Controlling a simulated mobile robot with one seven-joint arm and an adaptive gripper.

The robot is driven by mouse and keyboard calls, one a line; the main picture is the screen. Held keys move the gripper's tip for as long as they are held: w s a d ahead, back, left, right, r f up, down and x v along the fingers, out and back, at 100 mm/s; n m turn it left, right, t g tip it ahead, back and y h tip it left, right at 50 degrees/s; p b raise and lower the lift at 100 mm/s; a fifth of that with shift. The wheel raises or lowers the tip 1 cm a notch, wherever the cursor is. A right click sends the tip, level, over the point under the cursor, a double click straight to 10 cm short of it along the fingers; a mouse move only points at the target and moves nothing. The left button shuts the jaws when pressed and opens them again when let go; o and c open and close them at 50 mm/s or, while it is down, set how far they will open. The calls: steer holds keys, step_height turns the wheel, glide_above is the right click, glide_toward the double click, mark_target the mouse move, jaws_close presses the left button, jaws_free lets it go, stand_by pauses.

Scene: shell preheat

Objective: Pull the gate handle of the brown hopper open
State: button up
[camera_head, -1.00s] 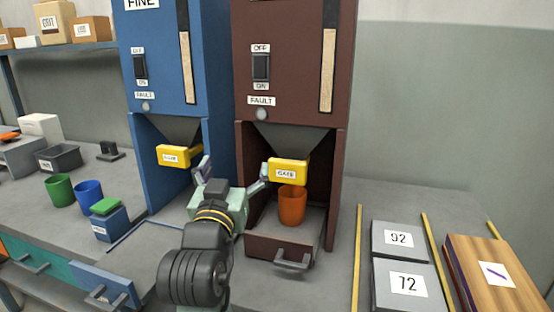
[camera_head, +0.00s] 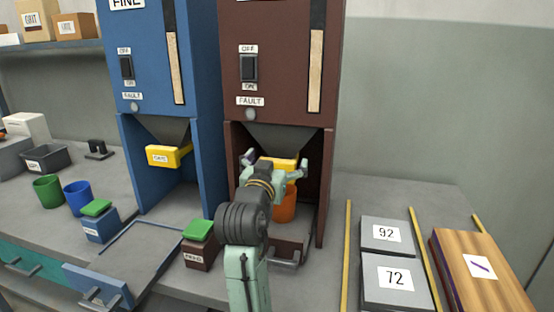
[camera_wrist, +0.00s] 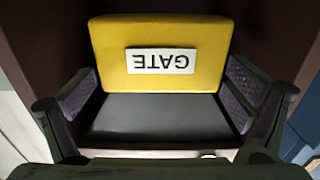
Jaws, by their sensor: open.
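The brown hopper (camera_head: 279,95) stands at the centre of the head view. Its yellow gate handle (camera_head: 284,163) sits under the funnel, partly hidden by my gripper. In the wrist view the yellow handle (camera_wrist: 160,52), with an upside-down GATE label, is straight ahead between my fingers. My gripper (camera_head: 274,165) is open, one finger to each side of the handle; it also shows in the wrist view (camera_wrist: 160,100). I see dark gaps beside the handle and no clear contact. An orange cup (camera_head: 285,205) stands under the brown hopper's gate, partly hidden by my arm.
The blue hopper (camera_head: 157,75) with its own yellow gate handle (camera_head: 163,156) stands close on the left. A brown box with a green top (camera_head: 198,246) is left of my arm.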

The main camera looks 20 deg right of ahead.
steer(key=shift+w, duration=0.1)
steer(key=shift+c, duration=0.6)
steer(key=c, duration=1.6)
